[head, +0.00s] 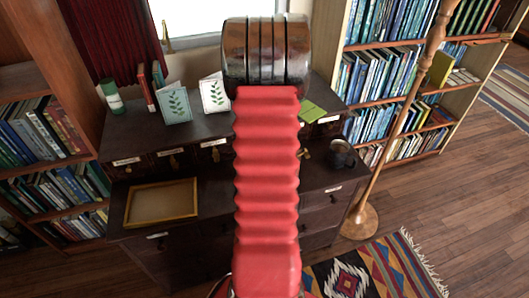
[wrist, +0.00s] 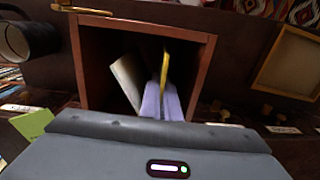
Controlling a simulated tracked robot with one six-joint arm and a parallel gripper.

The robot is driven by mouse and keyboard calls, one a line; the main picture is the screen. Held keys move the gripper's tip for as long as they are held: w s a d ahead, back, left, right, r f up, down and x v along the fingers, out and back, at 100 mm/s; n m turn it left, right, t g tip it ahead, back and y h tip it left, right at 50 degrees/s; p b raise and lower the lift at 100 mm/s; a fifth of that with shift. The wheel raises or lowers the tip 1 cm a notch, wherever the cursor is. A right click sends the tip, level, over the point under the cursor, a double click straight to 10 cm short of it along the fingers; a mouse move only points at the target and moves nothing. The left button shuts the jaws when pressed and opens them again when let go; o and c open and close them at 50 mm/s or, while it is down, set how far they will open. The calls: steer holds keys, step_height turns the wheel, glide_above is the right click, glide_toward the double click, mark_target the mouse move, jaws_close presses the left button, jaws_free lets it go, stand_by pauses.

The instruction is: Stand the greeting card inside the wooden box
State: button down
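The wooden box (wrist: 88,62) is open and shows from above in the wrist view; in the head view my arm hides it. A cream card-like piece (wrist: 127,82) leans inside it at the left. A narrow yellow piece (wrist: 165,72) stands nearly edge-on near the middle. Pale lavender prongs (wrist: 162,102) reach into the box around its lower end; they look like my gripper's fingers, but whether they pinch it I cannot tell. In the head view a pale blue card (head: 174,103) and a white card (head: 214,93), both with green leaves, stand on the dark desk.
Red and green books (head: 147,90) and a green-white cylinder (head: 112,96) stand at the desk's left. A green flat item (head: 312,111) lies right of my arm, a dark mug (head: 342,154) beyond it. A shallow wooden tray (head: 160,220) is front left. A lamp pole (head: 400,115) stands right.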

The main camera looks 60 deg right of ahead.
steer(key=shift+f, duration=0.1)
steer(key=shift+f, duration=1.8)
steer(key=c, duration=2.5)
jaws_free()
steer(key=shift+f, duration=0.1)
steer(key=o, duration=0.5)
step_height(320, 180, up, 12)
steer(key=shift+r, duration=0.15)
